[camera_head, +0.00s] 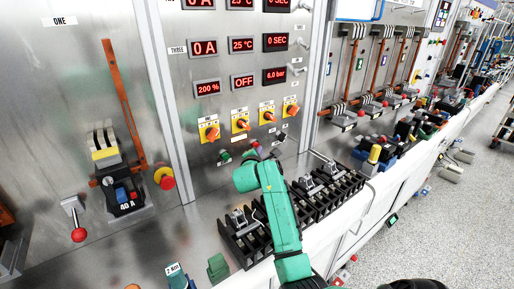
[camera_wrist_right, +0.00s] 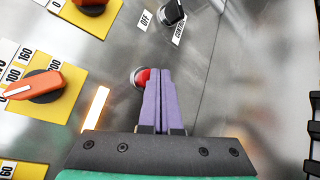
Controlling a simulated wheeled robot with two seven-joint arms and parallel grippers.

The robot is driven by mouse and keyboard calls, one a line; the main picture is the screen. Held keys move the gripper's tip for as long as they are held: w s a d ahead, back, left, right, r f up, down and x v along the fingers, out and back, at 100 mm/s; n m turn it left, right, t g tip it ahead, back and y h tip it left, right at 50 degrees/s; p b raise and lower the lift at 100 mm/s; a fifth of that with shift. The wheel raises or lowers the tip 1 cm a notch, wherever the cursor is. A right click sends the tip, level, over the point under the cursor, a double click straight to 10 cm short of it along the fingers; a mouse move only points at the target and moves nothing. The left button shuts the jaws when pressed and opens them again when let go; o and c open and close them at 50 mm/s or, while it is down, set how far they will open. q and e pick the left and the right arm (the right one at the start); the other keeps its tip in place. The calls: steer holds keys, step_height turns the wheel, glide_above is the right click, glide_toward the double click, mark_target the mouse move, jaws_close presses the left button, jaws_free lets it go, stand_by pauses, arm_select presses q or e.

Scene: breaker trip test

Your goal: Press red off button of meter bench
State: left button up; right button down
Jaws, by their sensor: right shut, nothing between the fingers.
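The red button (camera_wrist_right: 139,77) sits in a silver ring on the steel panel in the right wrist view. A bit of red (camera_head: 255,144) shows above my right wrist in the head view. My right gripper (camera_wrist_right: 157,73) has its purple fingers together, with nothing between them. The fingertips overlap the right side of the button in the picture and hide part of it. I cannot tell whether they touch it. In the head view my green right arm reaches up to the panel and its fingers are hidden. My left gripper is not in view.
Orange knobs on yellow plates (camera_head: 240,122) sit above the button, below red displays (camera_head: 242,82). A black selector (camera_wrist_right: 172,12) is close by. A green button (camera_head: 224,155) is to the left. Black terminal blocks (camera_head: 246,238) line the bench below. A breaker (camera_head: 122,195) stands left.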

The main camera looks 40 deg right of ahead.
steer(key=shift+w+b, duration=0.45)
steer(key=shift+w, duration=0.05)
stand_by(0.4)
stand_by(0.3)
steer(key=shift+s+p, duration=0.5)
steer(key=shift+s, duration=0.4)
steer(key=s+p, duration=0.2)
steer(key=s, duration=0.3)
steer(key=shift+f, duration=0.1)
stand_by(0.5)
